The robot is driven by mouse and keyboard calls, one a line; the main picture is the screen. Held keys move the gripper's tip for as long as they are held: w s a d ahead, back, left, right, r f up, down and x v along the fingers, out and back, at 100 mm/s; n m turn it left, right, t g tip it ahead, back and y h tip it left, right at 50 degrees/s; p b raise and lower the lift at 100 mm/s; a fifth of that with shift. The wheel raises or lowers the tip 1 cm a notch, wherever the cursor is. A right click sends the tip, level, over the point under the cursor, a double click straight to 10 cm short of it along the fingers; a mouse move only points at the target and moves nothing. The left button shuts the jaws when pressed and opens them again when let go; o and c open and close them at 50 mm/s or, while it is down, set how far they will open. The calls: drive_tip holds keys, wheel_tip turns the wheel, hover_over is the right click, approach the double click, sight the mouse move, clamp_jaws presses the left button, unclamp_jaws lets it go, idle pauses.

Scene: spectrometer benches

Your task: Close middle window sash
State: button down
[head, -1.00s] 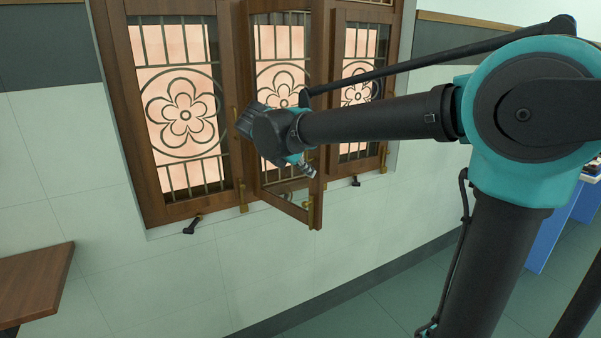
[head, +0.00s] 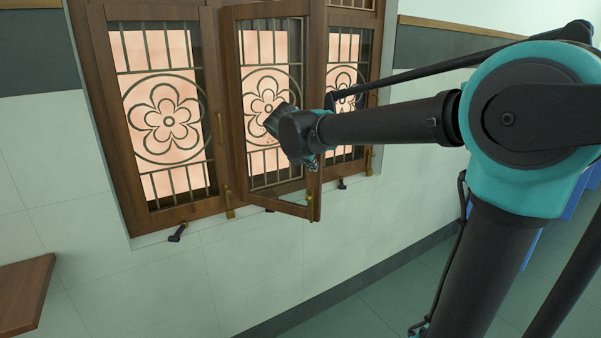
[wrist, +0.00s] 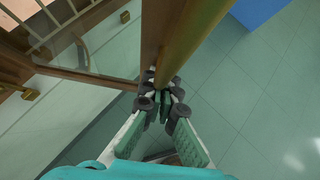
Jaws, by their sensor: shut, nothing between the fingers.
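The middle window sash (head: 312,194) is a brown wooden frame with glass, and it stands partly open, its right side swung out from the window. A pink panel with a flower grille shows through it. My gripper (head: 312,163) is at the outer right stile of the sash, with my wrist covering part of the glass. In the wrist view my gripper (wrist: 160,90) is shut and empty, its fingertips against or very near the wooden stile (wrist: 153,35). A brass bar (wrist: 192,38) runs along that stile. Exact contact is hard to tell.
The left window panel (head: 162,120) and right window panel (head: 346,75) flank the sash, both looking flush. Dark latches (head: 178,232) lie along the sill. A brown tabletop (head: 22,292) is at lower left. The floor below the window is clear.

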drive_tip(key=w+d+n+y, duration=0.1)
drive_tip(key=w+d, duration=0.1)
drive_tip(key=w, duration=0.7)
drive_tip(key=w+d, duration=0.2)
drive_tip(key=w, duration=0.7)
drive_tip(key=w+a, duration=0.2)
drive_tip(key=w, duration=0.4)
drive_tip(key=w+a, duration=0.2)
drive_tip(key=w, duration=0.5)
drive_tip(key=shift+w+a, duration=0.3)
drive_tip(key=shift+a, duration=0.05)
drive_tip(key=shift+r, duration=0.15)
